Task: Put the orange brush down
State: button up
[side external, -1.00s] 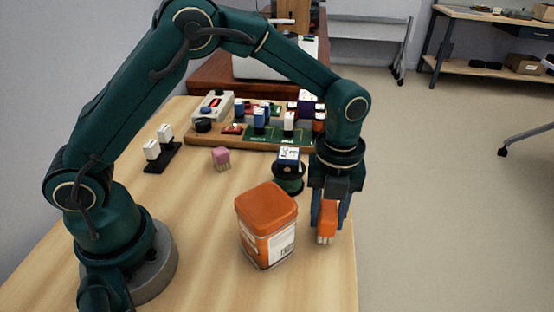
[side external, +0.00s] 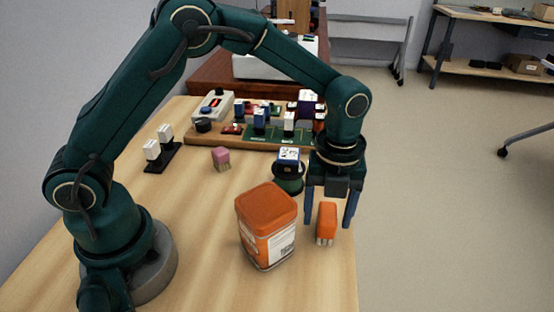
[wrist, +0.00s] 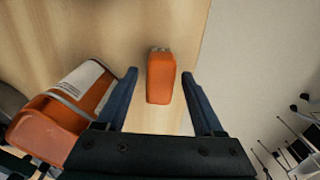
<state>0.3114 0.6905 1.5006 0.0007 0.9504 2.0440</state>
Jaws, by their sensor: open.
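The orange brush (side external: 326,222) stands on the wooden table near its right edge, with its pale bristles at the bottom. It also shows in the wrist view (wrist: 161,78). My gripper (side external: 328,222) is open, with one blue finger on each side of the brush and a gap between brush and fingers. In the wrist view my open fingers (wrist: 159,88) show to the left and right of the brush, not touching it.
An orange tin (side external: 267,228) with a white label stands just left of the brush. A dark spool-like holder (side external: 288,178) stands behind. A pink brush (side external: 221,158) and a board with parts (side external: 262,135) are farther back. The table's right edge is close.

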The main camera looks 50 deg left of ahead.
aim_at(329, 212)
jog(key=s+a+r+n+t, duration=0.1)
jog(key=a+r+n, duration=0.15)
jog(key=r, duration=0.45)
jog(key=s+a+r+n, duration=0.15)
jog(key=r+n, duration=0.25)
jog(key=r, duration=0.4)
jog(key=s+a+f+n+t, duration=0.1)
jog(key=s+a+n+t, duration=0.1)
jog(key=s+n, duration=0.4)
jog(key=s+a+f+n+t, duration=0.1)
jog(key=s+a+n, duration=0.3)
jog(key=n, duration=1)
jog(key=shift+s+t, duration=0.8)
jog(key=shift+s, duration=0.3)
jog(key=shift+n, duration=0.25)
